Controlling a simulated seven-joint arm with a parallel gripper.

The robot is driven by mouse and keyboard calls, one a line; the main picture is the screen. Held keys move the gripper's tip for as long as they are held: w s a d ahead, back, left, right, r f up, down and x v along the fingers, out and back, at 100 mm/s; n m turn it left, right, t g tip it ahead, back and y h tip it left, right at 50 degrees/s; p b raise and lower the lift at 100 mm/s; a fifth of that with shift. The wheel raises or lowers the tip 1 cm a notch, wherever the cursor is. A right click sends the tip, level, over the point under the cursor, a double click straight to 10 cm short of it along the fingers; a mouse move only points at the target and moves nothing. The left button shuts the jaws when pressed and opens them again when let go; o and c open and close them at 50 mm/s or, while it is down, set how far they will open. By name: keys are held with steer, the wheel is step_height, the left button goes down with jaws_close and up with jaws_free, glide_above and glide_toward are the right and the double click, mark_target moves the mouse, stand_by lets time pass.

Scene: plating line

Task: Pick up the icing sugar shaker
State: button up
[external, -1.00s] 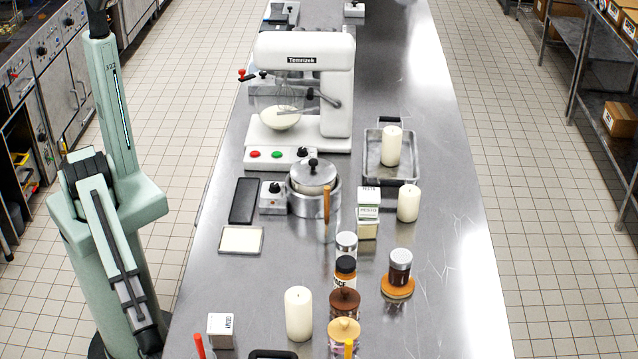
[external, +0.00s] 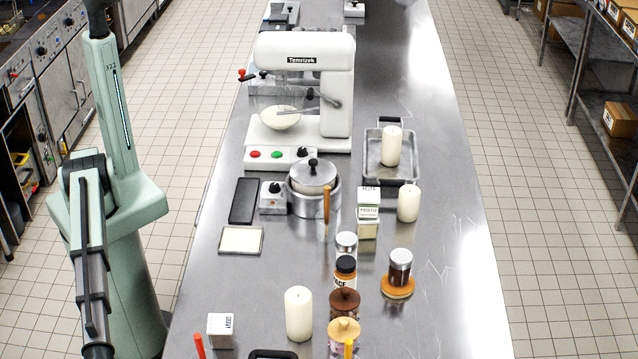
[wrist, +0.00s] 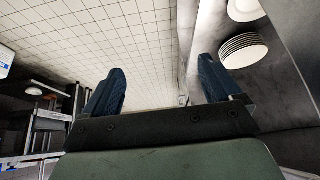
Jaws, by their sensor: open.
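A small shaker (external: 346,244) with a silver lid and pale contents stands upright on the steel counter, behind an orange-labelled jar; it looks like the icing sugar shaker, but no label is readable. A second silver-lidded shaker (external: 399,266) with dark brown contents stands to its right on a round wooden coaster. My gripper (wrist: 160,86) is open and empty in the wrist view, its two dark blue fingers wide apart over floor tiles. In the external view my arm hangs left of the counter and its end is out of frame. No shaker can be made out in the wrist view.
The orange-labelled jar (external: 345,272), brown-lidded jar (external: 344,300) and yellow-lidded jar (external: 343,331) crowd the shaker's near side. A candle (external: 299,314) stands front left. A lidded pot (external: 312,177) and stacked cartons (external: 368,212) stand behind. The counter's right strip is clear.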

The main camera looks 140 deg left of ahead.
steer(key=w+d+r+m+t, duration=0.1)
steer(key=w+r, duration=0.3)
steer(key=r, duration=0.4)
steer(key=w+d+r+t+h, duration=0.1)
steer(key=w+r+t, duration=0.15)
steer(key=r, duration=0.55)
steer(key=w+d+r+m, duration=0.1)
steer(key=w+r, duration=0.4)
steer(key=r, duration=0.4)
steer(key=w+a+r+n+t+y, duration=0.1)
steer(key=w+a+r, duration=0.3)
steer(key=a, duration=0.5)
steer(key=w+a+r+t+y, duration=0.1)
steer(key=w+a+r, duration=0.1)
steer(key=a+r, duration=0.6)
steer(key=n+g+y, duration=0.6)
steer(key=n, duration=1.1)
glide_above(349, 251)
steer(key=s, duration=0.6)
step_height(349, 251, down, 6)
steer(key=shift+d+x, duration=0.2)
steer(key=shift+x, duration=1.9)
steer(key=shift+d+x, duration=0.15)
steer(key=shift+x, duration=1.9)
steer(key=shift+d+x, duration=0.2)
steer(key=shift+x, duration=1.9)
steer(key=shift+f, duration=0.1)
